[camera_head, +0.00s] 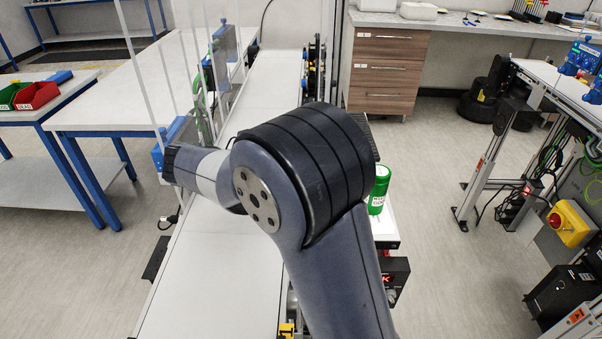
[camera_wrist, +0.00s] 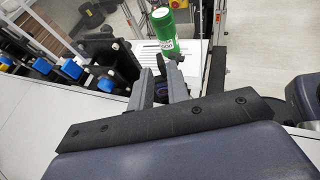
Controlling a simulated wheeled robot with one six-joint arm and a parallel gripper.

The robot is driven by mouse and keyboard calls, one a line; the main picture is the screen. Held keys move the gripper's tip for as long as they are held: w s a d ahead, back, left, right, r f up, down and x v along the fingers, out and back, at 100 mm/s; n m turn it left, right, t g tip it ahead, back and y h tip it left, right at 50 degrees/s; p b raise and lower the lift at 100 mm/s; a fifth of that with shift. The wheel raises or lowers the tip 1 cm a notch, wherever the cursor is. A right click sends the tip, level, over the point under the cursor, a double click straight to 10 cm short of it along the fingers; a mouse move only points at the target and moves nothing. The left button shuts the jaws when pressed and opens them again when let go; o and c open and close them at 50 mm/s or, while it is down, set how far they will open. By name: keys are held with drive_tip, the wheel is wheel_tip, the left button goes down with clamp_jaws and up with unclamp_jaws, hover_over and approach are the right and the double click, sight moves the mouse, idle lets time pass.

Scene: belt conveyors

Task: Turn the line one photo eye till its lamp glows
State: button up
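My gripper (camera_wrist: 159,68) shows in the wrist view, its two grey fingers apart with a narrow gap between them. Something small and dark (camera_wrist: 160,89) shows between the fingers, too small and shaded to name; I cannot tell whether they touch it. Dark hardware stands just beyond and left of the fingertips. I cannot tell for certain which part is the line one photo eye, and I see no clearly glowing lamp near the fingers. In the head view my arm covers the middle of the conveyor and hides the gripper.
A green canister (camera_head: 379,190) stands right of my arm; it also shows beyond the fingers in the wrist view (camera_wrist: 163,30). The white belt (camera_head: 215,285) runs lengthwise. Several blue-capped parts (camera_wrist: 105,85) line the wrist view's left. A control box with a red display (camera_head: 395,280) sits low right.

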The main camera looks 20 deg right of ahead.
drive_tip(key=shift+x, duration=1.75)
clamp_jaws()
